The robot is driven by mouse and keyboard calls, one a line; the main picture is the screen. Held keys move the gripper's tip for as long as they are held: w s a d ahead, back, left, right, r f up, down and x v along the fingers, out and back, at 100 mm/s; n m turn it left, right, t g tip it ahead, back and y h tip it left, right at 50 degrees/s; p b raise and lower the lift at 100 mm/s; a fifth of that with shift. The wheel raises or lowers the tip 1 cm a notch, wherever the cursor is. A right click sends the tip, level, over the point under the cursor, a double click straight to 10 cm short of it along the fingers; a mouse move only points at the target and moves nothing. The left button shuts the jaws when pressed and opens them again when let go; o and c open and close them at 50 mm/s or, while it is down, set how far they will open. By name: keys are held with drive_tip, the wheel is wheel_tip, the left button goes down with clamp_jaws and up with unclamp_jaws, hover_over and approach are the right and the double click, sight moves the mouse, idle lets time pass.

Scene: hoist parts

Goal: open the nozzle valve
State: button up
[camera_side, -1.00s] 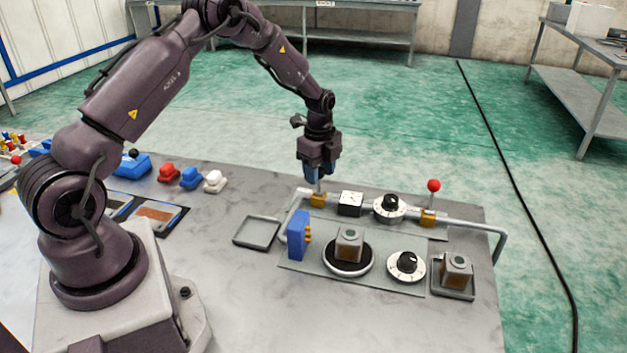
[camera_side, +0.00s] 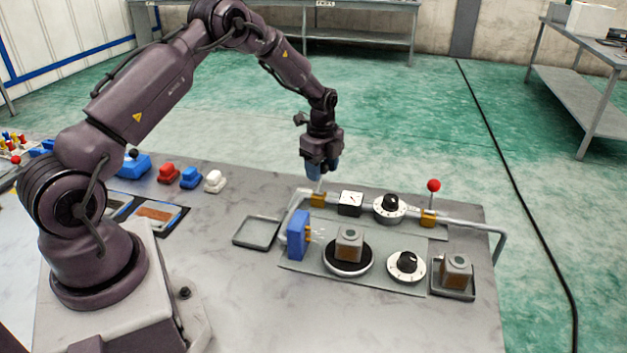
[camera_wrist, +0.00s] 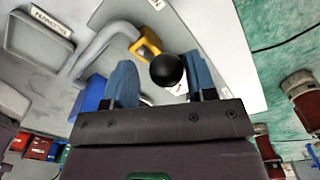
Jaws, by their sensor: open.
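The left yellow valve (camera_side: 317,200) sits on the grey pipe, with a thin lever (camera_side: 319,186) rising from it. My gripper (camera_side: 321,172) points down just above this lever, its blue fingers apart. In the wrist view, the lever's black ball (camera_wrist: 167,70) appears between the open fingers, with the yellow valve (camera_wrist: 148,44) beyond it. Contact between ball and fingers cannot be told. The blue nozzle block (camera_side: 297,235) stands in front of the pipe. Pale streaks like spray (camera_side: 318,235) leave its right side toward the brown part (camera_side: 348,247) on the round black turntable (camera_side: 347,268).
A second valve (camera_side: 428,218) with a red ball lever (camera_side: 433,186) stands to the right. A gauge (camera_side: 350,204) and two dials (camera_side: 390,208) (camera_side: 406,266) are close by. An empty tray (camera_side: 257,232) lies left; another tray (camera_side: 452,291) holds a brown part.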

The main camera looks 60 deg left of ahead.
drive_tip(key=shift+r, duration=0.1)
drive_tip(key=shift+s+d+r, duration=0.1)
drive_tip(key=shift+r, duration=1.85)
drive_tip(key=shift+s+d+r, duration=0.1)
drive_tip(key=shift+r, duration=1.85)
